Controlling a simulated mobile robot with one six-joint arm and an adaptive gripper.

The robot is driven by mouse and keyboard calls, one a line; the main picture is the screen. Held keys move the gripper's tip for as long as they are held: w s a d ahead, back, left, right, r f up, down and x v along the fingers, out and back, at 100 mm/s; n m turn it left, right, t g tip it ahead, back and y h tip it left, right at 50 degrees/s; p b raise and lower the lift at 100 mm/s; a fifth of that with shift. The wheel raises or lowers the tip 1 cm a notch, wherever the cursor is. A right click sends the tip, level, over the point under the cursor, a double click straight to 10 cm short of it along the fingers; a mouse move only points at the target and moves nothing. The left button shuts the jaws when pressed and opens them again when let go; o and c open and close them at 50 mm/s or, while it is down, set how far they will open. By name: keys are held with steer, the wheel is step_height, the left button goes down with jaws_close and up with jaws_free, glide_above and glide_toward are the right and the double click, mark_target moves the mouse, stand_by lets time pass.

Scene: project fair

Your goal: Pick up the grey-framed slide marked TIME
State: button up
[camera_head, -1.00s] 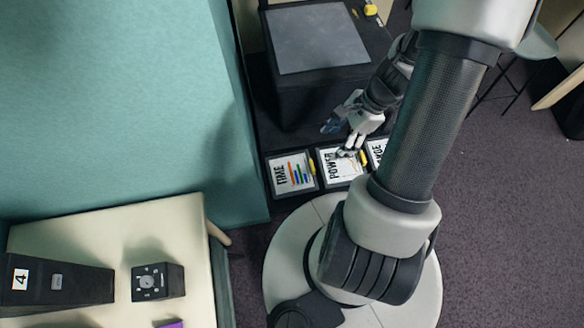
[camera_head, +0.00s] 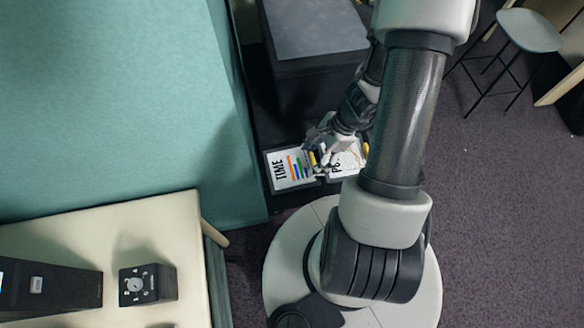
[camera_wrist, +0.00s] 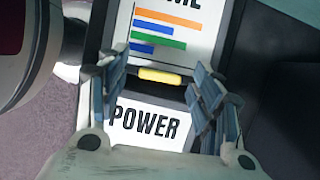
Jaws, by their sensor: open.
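The grey-framed slide marked TIME (camera_head: 283,170) lies on a low dark shelf in the head view, with coloured bars on its white face. It also shows at the top of the wrist view (camera_wrist: 165,40), its lettering partly cut off. A yellow tab (camera_wrist: 167,77) sits at its near edge. My gripper (camera_head: 318,158) is over the tab side of this slide in the head view. In the wrist view my open fingers (camera_wrist: 162,78) stand on either side of the yellow tab, with nothing held. Whether they touch the slide cannot be told.
A slide marked POWER (camera_wrist: 145,128) lies right beside the TIME slide, under my gripper. A black box with a grey top (camera_head: 312,30) stands behind. A teal panel (camera_head: 120,100) rises to the left. A pale table (camera_head: 180,225) is at front left.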

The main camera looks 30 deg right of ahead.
steer(key=c, duration=1.2)
